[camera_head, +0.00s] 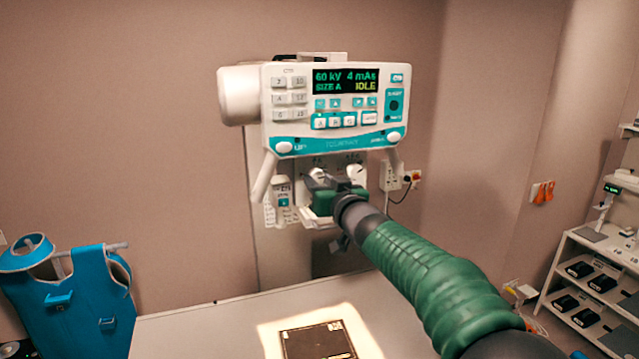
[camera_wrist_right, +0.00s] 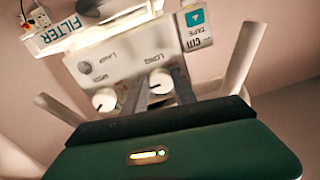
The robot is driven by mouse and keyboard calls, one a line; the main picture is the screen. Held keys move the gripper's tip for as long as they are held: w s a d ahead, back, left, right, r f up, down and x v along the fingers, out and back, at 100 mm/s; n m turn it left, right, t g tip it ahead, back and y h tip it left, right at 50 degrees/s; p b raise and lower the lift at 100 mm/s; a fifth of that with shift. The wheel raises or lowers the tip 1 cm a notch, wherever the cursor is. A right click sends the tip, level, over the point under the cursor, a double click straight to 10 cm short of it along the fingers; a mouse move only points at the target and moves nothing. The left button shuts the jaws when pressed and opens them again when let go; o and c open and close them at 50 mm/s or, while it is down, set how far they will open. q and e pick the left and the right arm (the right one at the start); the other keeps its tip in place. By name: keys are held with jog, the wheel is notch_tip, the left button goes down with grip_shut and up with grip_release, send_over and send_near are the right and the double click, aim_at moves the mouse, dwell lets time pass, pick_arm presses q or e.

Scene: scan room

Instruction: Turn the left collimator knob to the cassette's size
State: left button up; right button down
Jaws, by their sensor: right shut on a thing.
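The collimator hangs under the white tube head, with two white knobs on its face. My right gripper (camera_head: 322,188) is at the left knob (camera_head: 317,174). In the wrist view the fingers (camera_wrist_right: 158,88) stand on either side of that knob (camera_wrist_right: 160,81), shut on it. The right knob (camera_head: 354,171) is free; it shows at the left in the wrist view (camera_wrist_right: 104,100). The dark cassette (camera_head: 305,344) lies on the table inside a bright light field (camera_head: 270,338) that extends past its visible edges. The cassette's near edge is cut off. My left gripper is out of view.
The table (camera_head: 195,325) is otherwise bare where visible. A blue apron (camera_head: 75,300) hangs at the left. A white shelf unit (camera_head: 585,245) stands at the right.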

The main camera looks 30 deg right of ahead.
jog(key=shift+d, duration=0.1)
jog(key=shift+n, duration=0.4)
jog(key=n, duration=0.2)
jog(key=shift+n, duration=0.4)
jog(key=n, duration=0.4)
jog(key=n+b, duration=0.1)
jog(key=n, duration=0.4)
jog(key=shift+b, duration=0.3)
jog(key=shift+n+g+h+b, duration=0.3)
jog(key=shift+n, duration=1.2)
jog(key=shift+f, duration=0.1)
